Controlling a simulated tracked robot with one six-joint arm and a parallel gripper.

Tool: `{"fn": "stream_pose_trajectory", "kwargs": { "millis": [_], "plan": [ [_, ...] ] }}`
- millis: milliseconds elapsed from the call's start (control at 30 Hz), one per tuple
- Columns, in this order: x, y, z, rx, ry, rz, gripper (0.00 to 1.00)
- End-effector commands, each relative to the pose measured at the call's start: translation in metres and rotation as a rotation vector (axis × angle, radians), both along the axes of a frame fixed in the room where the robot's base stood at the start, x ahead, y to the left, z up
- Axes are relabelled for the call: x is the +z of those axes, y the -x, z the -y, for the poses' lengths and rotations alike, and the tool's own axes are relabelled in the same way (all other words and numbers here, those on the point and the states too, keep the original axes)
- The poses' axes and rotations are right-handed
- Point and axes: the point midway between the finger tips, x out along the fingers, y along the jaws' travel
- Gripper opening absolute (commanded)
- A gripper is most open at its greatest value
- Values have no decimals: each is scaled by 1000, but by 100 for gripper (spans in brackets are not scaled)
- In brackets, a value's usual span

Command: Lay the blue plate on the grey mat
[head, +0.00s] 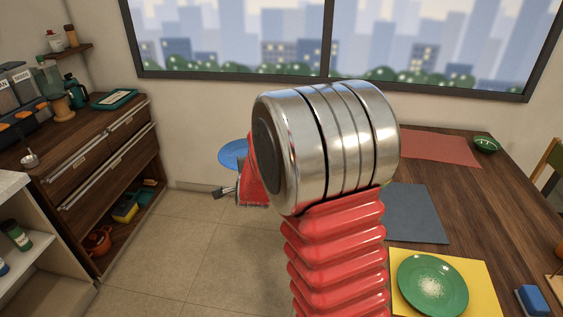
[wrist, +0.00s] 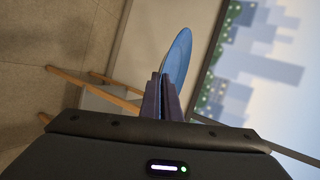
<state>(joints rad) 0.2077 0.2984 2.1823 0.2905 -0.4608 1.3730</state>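The blue plate (head: 232,153) shows in the head view just left of my arm's metal joint, which hides part of it. In the wrist view the plate (wrist: 177,60) is seen nearly edge-on, its lower rim between the two fingers. My gripper (wrist: 162,92) is shut on the plate's rim and holds it up, clear of the table. The grey mat (head: 416,213) lies flat on the wooden table, right of my arm, with nothing on its visible part. My arm covers its left side.
A green plate (head: 432,284) with white crumbs lies on a yellow mat (head: 486,270) nearer me. A red mat (head: 440,148) and a green bowl (head: 486,144) are at the table's far side. A blue block (head: 533,299) sits at right. A wooden cabinet (head: 95,175) stands at left; floor lies between.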

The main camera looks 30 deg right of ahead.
Motion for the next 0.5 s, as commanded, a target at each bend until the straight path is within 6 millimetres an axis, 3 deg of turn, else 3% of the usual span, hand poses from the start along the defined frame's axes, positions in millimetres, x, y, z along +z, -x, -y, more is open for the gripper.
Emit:
{"fn": "stream_pose_trajectory", "kwargs": {
  "millis": [33, 100, 300, 400, 500],
  "plan": [
    [2, 1, -25, 50, 2, 3, 0],
    [1, 6, -57, 114, 2, 3, 0],
    [-2, 24, -134, 277, 2, 4, 0],
    [-3, 32, -156, 325, 2, 5, 0],
    [-4, 36, -166, 348, 1, 4, 0]
  ]
}}
